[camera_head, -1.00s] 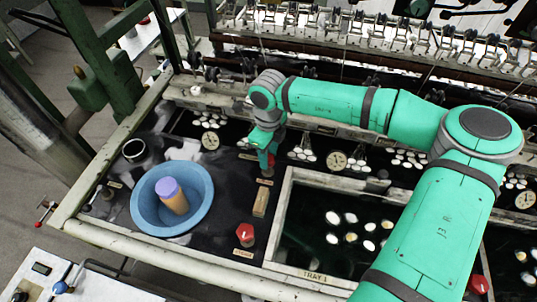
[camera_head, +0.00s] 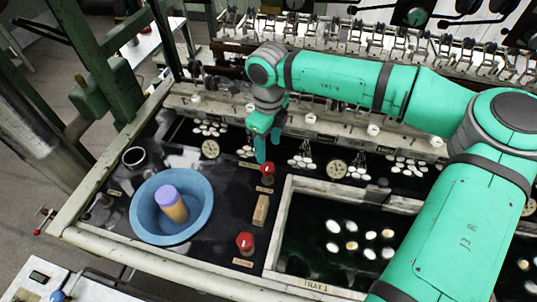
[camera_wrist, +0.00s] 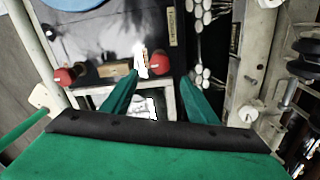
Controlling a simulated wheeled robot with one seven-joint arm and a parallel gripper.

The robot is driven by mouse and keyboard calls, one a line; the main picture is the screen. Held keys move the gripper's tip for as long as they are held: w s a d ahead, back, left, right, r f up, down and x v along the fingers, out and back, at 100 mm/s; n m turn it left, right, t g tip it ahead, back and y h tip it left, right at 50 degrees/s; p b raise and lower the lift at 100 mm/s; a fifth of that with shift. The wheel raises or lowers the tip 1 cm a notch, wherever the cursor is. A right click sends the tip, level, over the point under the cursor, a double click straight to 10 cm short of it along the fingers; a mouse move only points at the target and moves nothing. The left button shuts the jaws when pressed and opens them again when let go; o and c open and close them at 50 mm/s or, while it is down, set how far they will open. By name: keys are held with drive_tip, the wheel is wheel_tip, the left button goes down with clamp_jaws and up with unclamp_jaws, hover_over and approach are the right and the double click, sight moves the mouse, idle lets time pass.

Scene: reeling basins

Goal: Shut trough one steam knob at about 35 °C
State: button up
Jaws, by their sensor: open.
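Two red knobs stand on the dark deck left of the trough marked TRAY 1 (camera_head: 316,285). The far knob (camera_head: 267,169) is beside the trough's back left corner; the near knob (camera_head: 245,241) is by its left rim. Both have small labels too small to read surely. My gripper (camera_head: 266,147) is open and empty, just above and behind the far knob, apart from it. In the wrist view, the far knob (camera_wrist: 160,64) shows between and beyond the fingers (camera_wrist: 165,82); the near knob (camera_wrist: 65,76) is off left. A dial gauge (camera_head: 337,169) stands behind the trough; its reading is too small.
A blue basin (camera_head: 143,213) holding a purple-topped orange cylinder (camera_head: 172,204) is at left. A wooden block (camera_head: 261,210) lies between the knobs. Pale cocoons (camera_head: 352,246) float in the trough. Another gauge (camera_head: 210,149) and the reeling machinery stand behind.

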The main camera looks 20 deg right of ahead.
wheel_tip(320, 180, up, 2)
drive_tip(key=shift+r, duration=0.1)
drive_tip(key=shift+d, duration=0.1)
idle(1.2)
